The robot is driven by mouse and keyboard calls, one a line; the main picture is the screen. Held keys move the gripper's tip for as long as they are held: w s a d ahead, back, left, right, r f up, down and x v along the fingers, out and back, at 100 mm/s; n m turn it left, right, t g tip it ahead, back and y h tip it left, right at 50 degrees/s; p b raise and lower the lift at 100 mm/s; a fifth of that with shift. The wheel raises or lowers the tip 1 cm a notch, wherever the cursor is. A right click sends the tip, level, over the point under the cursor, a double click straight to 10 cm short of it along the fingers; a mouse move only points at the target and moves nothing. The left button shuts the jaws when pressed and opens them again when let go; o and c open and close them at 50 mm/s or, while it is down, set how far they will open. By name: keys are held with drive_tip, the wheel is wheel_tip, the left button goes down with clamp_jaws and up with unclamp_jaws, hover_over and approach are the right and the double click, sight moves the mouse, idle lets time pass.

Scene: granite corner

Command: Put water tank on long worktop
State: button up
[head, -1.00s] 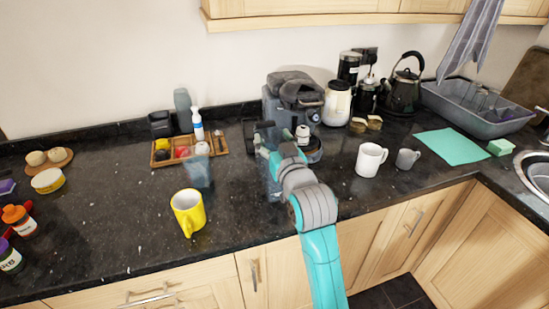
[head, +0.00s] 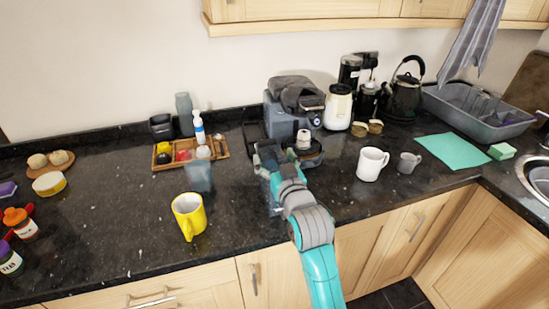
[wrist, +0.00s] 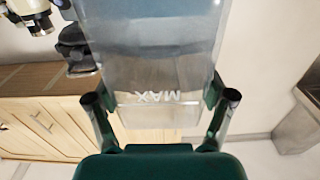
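The water tank (wrist: 160,60) is a clear, bluish box marked MAX. It fills the upper middle of the wrist view, between the two fingers of my gripper (wrist: 161,98), which is shut on it. In the head view my gripper (head: 268,155) is in front of the coffee machine (head: 290,118). The tank is mostly hidden there behind my gripper and arm; a faint clear part shows at their left. I cannot tell whether its base touches the surface. The long worktop (head: 110,225) is speckled black granite, running along the wall.
A yellow mug (head: 188,216) and a clear tumbler (head: 198,177) stand left of my gripper, near a wooden tray (head: 222,148). A white mug (head: 371,164) and a grey cup (head: 409,162) stand right. The worktop's left middle is largely clear.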

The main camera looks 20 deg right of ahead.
idle(0.3)
drive_tip(key=s, duration=1.2)
drive_tip(key=s+f+g, duration=0.2)
drive_tip(key=s+f, duration=1.5)
drive_tip(key=s, duration=0.2)
drive_tip(key=s+f+g, duration=0.1)
drive_tip(key=s+f, duration=0.1)
drive_tip(key=s, duration=2)
drive_tip(key=shift+f, duration=0.35)
